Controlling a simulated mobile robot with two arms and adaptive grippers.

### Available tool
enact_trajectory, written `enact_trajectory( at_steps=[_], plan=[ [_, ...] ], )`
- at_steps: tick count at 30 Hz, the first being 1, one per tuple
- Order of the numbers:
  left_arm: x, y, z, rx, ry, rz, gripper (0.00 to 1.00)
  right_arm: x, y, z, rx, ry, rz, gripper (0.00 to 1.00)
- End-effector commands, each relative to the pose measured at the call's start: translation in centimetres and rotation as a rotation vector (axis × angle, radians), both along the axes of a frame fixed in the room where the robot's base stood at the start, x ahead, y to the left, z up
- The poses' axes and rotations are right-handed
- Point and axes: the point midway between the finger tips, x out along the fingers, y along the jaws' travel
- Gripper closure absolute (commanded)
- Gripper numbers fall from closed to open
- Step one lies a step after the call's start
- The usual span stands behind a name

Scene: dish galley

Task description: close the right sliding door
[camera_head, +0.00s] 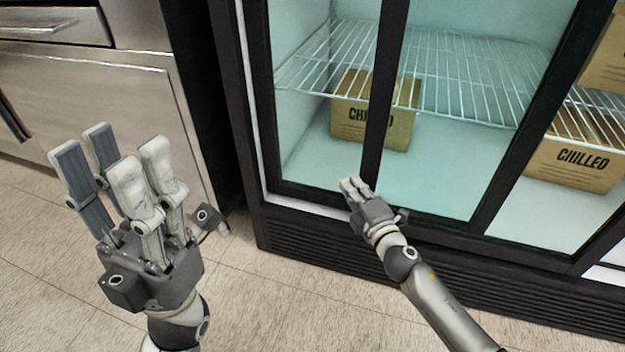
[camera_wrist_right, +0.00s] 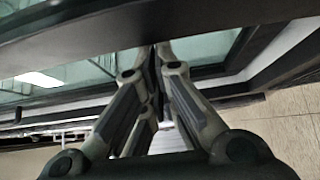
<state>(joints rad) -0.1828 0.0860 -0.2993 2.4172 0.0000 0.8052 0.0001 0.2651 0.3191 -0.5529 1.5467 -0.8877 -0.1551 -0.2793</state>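A black-framed glass-door cooler (camera_head: 300,212) fills the middle and right of the head view. A slanted black door upright (camera_head: 385,90) crosses its left part, and a second upright (camera_head: 530,120) stands further right. I cannot tell for sure which upright belongs to the right sliding door. My right gripper (camera_head: 350,186) is at the foot of the first upright, on its left side. In the right wrist view its fingers (camera_wrist_right: 158,52) meet at the tips beneath a dark frame bar (camera_wrist_right: 225,25); contact is unclear. My left gripper (camera_head: 112,152) is open and empty, left of the cooler.
Cardboard boxes marked CHILLED (camera_head: 398,130) (camera_head: 578,165) sit inside the cooler, below wire shelves (camera_head: 450,75). A steel cabinet (camera_head: 100,95) stands at the left. The tiled floor (camera_head: 270,300) is clear in front of the cooler.

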Motion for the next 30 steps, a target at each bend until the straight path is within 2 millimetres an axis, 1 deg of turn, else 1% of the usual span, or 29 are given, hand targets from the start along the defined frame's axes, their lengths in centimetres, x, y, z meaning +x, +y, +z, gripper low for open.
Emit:
enact_trajectory(
  at_steps=[1, 3, 11, 12, 18, 21, 24, 27, 30],
  plan=[
    [0.0, 0.0, 0.2, 0.000, 0.005, -0.001, 0.60, -0.4, -2.5, 0.2, -0.008, 0.000, -0.014, 1.00],
    [0.0, 0.0, 0.0, -0.002, 0.013, 0.000, 0.60, -1.2, -4.8, 0.1, -0.008, 0.001, -0.014, 1.00],
    [-0.2, 0.1, -0.2, -0.005, 0.015, -0.002, 0.60, -4.1, -13.7, -0.1, -0.011, 0.002, -0.015, 1.00],
    [-0.2, 0.1, -0.3, -0.005, 0.015, -0.002, 0.60, -4.5, -15.0, -0.1, -0.010, 0.003, -0.015, 1.00],
    [0.1, 0.0, -0.4, -0.002, 0.022, -0.001, 0.60, -6.5, -21.2, -0.1, -0.008, 0.002, -0.015, 1.00],
    [0.1, 0.0, -0.4, 0.000, 0.017, -0.001, 0.60, -7.3, -23.7, -0.1, -0.007, 0.003, -0.015, 1.00],
    [0.1, 0.0, -0.2, 0.000, 0.011, -0.001, 0.60, -8.0, -25.7, 0.0, -0.005, 0.001, -0.013, 1.00],
    [0.1, -0.1, -0.1, 0.000, 0.005, -0.001, 0.60, -8.5, -27.3, 0.0, -0.004, 0.001, -0.012, 1.00],
    [0.1, -0.1, 0.0, 0.001, -0.001, -0.001, 0.60, -8.8, -28.3, 0.1, -0.003, 0.000, -0.010, 1.00]
  ],
)
